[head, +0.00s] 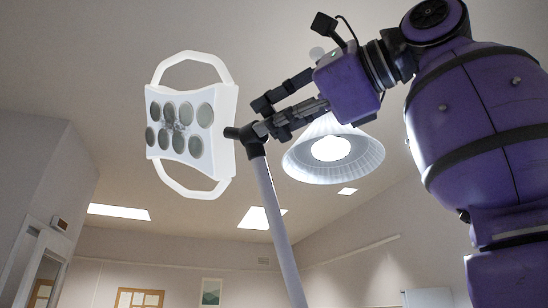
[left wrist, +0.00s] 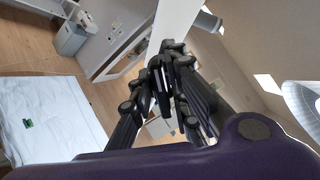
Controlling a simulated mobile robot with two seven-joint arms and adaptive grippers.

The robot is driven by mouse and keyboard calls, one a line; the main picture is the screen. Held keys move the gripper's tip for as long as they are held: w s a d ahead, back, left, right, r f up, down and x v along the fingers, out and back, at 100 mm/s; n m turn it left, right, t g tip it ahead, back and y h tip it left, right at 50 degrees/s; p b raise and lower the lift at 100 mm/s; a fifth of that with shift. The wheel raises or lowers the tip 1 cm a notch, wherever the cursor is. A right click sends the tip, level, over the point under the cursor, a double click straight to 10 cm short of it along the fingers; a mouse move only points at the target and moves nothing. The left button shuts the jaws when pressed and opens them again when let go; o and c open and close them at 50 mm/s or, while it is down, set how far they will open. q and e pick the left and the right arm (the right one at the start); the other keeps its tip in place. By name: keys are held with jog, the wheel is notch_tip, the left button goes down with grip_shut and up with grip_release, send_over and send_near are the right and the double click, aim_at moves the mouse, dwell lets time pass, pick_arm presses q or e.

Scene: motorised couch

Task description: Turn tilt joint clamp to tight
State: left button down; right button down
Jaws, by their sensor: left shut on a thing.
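The exam lamp has a white panel head (head: 193,126) with several round lights and two loop handles, on the left of the head view. Its pale pole (head: 268,208) rises from below to a dark tilt joint (head: 232,132) beside the panel. My left gripper (head: 260,120) is at the top of the pole, shut on the dark clamp at this joint. My right gripper is not in view.
A white ribbed lampshade (head: 333,150) hangs just behind and below my left gripper. Ceiling light panels (head: 118,212) and a wall are farther off. The left wrist view shows a white bed-like surface (left wrist: 50,120) with a small green item, and wooden floor.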

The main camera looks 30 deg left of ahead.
pick_arm(q)
jog(key=n, duration=0.5)
jog(key=shift+s+f, duration=0.1)
jog(key=shift+f, duration=0.1)
jog(key=shift+n, duration=0.4)
jog(key=c, duration=1.6)
grip_release()
jog(key=shift+c, duration=0.2)
jog(key=s+d, duration=0.1)
jog(key=d, duration=1.1)
jog(key=shift+s, duration=0.25)
